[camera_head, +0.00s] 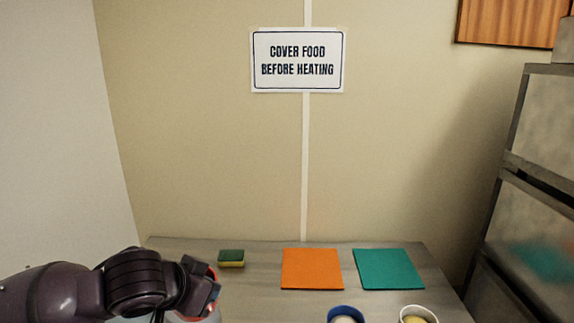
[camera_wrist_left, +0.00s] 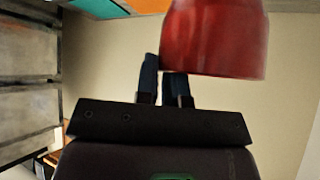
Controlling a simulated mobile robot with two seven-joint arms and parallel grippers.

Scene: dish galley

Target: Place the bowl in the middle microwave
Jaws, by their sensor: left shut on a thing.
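My left gripper (camera_head: 207,290) is at the lower left of the head view, over the left part of the counter. In the left wrist view its two dark fingers (camera_wrist_left: 163,82) are close together at the edge of a red bowl (camera_wrist_left: 215,40), shut on it. In the head view only a little red shows around the gripper; the arm hides most of the bowl. Stacked grey-framed units (camera_head: 540,220) at the right edge look like the microwaves, seen at a slant. They also show in the left wrist view (camera_wrist_left: 30,85). My right gripper is not in view.
On the grey counter (camera_head: 270,305) lie a green-and-yellow sponge (camera_head: 231,258), an orange mat (camera_head: 312,268) and a teal mat (camera_head: 388,269). A blue bowl (camera_head: 345,310) and a white bowl (camera_head: 418,313), both with contents, stand at the front. A sign (camera_head: 298,60) hangs on the wall.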

